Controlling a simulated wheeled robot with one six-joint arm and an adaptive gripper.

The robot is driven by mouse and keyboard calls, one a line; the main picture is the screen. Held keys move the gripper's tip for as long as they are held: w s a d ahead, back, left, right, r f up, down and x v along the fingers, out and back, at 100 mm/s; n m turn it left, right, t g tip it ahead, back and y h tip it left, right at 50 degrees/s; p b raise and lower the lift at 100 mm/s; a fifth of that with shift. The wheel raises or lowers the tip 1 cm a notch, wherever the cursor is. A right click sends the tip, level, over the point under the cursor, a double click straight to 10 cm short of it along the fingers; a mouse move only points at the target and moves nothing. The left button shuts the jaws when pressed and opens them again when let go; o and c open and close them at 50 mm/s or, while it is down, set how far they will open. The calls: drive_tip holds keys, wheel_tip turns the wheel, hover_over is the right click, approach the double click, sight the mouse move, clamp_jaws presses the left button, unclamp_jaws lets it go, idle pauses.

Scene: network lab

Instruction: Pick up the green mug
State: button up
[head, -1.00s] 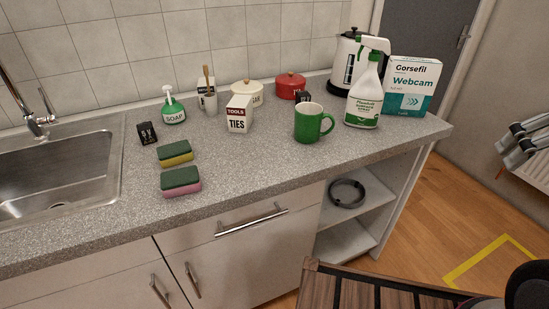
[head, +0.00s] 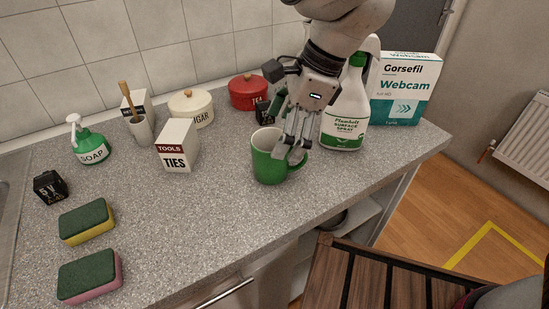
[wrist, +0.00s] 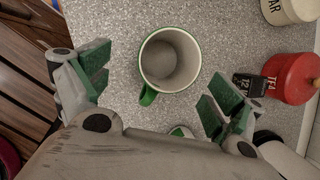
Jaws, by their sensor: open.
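The green mug (head: 268,165) stands upright on the grey counter in the head view, with its handle toward the right. In the wrist view I look down into the mug (wrist: 169,60); its inside is pale and empty, and its handle points toward the lower left. My gripper (head: 289,140) is just above and at the right of the mug, over the handle side, in the head view. In the wrist view its two green-padded fingers (wrist: 152,95) are spread wide apart, with the mug between and ahead of them. The jaws are open and hold nothing.
The spray bottle (head: 344,117) stands close right of my gripper, with the Webcam box (head: 404,90) beyond. A red pot (head: 249,92) and a small black box (head: 262,111) are behind the mug. The TIES box (head: 177,147) is to its left. The counter in front is clear.

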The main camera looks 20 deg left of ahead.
sight(268, 170)
drive_tip(key=m, duration=0.1)
drive_tip(key=a+m, duration=0.1)
drive_tip(key=shift+m, duration=0.3)
drive_tip(key=x, duration=0.7)
drive_tip(key=shift+w+f, duration=0.15)
drive_tip(key=shift+w, duration=0.15)
drive_tip(key=shift+y, duration=0.3)
drive_tip(key=c, duration=1.3)
